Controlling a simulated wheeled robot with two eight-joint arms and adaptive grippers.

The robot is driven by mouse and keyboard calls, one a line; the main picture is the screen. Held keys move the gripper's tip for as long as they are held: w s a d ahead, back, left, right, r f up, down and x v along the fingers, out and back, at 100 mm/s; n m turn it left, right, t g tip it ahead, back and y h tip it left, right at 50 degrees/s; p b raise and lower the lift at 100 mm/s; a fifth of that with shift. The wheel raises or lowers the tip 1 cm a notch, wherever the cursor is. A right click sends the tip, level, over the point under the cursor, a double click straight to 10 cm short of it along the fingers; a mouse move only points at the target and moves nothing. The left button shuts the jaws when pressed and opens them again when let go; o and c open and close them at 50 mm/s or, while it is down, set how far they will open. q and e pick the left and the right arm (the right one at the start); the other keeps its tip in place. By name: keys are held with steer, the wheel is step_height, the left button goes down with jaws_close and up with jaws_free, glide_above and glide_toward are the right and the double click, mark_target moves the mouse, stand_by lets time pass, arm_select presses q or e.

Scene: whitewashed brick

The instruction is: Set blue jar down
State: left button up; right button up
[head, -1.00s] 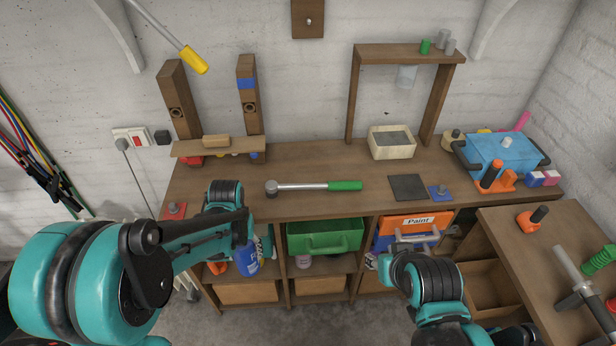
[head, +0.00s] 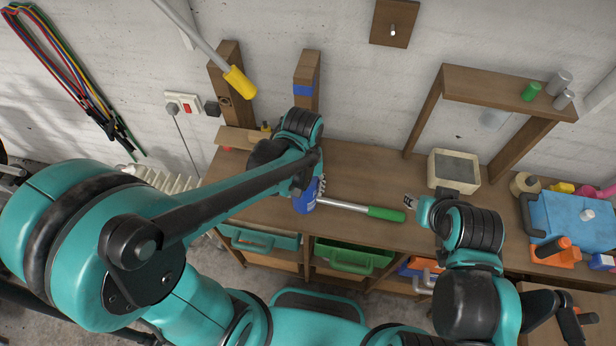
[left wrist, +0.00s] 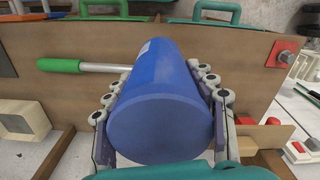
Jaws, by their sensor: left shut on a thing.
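The blue jar (head: 304,202) is in my left gripper (head: 310,186), over the front left part of the workbench (head: 368,160). The left wrist view shows the jar (left wrist: 160,110) large, with its round blue end toward the camera and the finger pads of the left gripper (left wrist: 162,88) closed on both sides. I cannot tell whether the jar touches the bench top. My right gripper (head: 412,202) is near the bench's front edge, small in view, with no object visible in it.
The green-handled ratchet (head: 386,213) lies on the bench just right of the jar; its metal shaft passes behind the jar in the wrist view. A cream box (head: 453,170) stands further right. A wooden frame (head: 428,110) rises at the back. Bare bench top lies between.

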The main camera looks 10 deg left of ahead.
arm_select(q)
steer(key=shift+w+a+f+b, duration=0.4)
steer(key=shift+w+a+f, duration=0.95)
steer(key=shift+f, duration=0.45)
steer(key=shift+w+a+f+b, duration=0.45)
steer(key=shift+w+a+f, duration=0.9)
steer(key=shift+f, duration=0.5)
steer(key=shift+w+a+f+b, duration=0.4)
steer(key=shift+w+a+f, duration=0.9)
steer(key=shift+f, duration=0.5)
steer(key=o, duration=1.6)
